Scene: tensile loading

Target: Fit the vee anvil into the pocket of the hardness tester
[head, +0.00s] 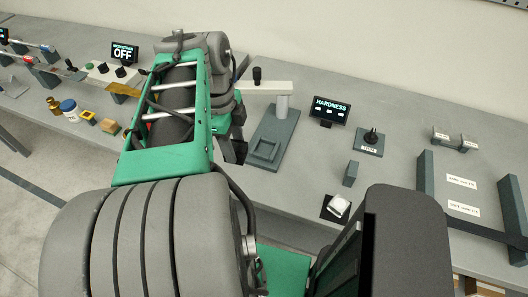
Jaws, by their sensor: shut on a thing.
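The hardness tester (272,135) stands on the bench near the middle of the head view. It has a grey base, a pale column and a pale top arm with a black knob. The rectangular pocket (263,151) in the front of its base looks empty. My gripper (237,148) shows only as a dark part beside the left edge of that base, mostly behind my green arm link. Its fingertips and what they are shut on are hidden. I cannot make out the vee anvil for certain.
The HARDNESS display (330,111) stands right of the tester. A small stand (370,143), a grey block (350,174) and a white piece (339,206) on a black mat are further right. Jars (70,110) and a second display (124,54) are left of my arm.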

